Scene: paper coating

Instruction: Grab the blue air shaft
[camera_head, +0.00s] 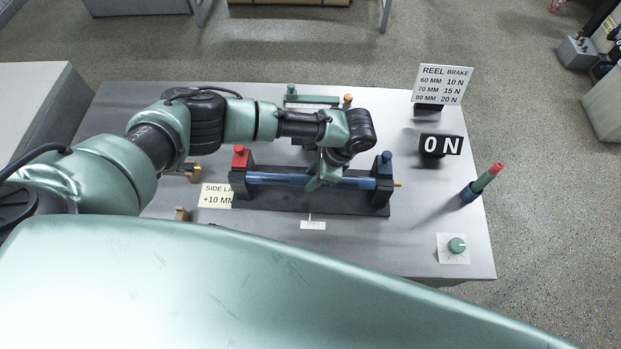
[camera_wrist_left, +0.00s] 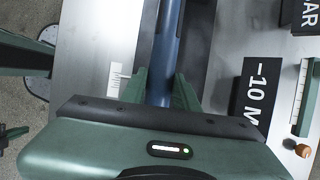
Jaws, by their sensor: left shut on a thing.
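The blue air shaft (camera_head: 276,179) lies level across a dark stand (camera_head: 310,200) on the grey table, with a red block at its left end and a blue block at its right end. My left gripper (camera_head: 318,180) reaches down over the shaft, right of its middle, and is shut on it. In the left wrist view the blue shaft (camera_wrist_left: 163,65) runs up between the two green fingers (camera_wrist_left: 162,88).
A "SIDE LA +10 MM" card (camera_head: 216,195) is left of the stand. The front right tabletop is mostly clear.

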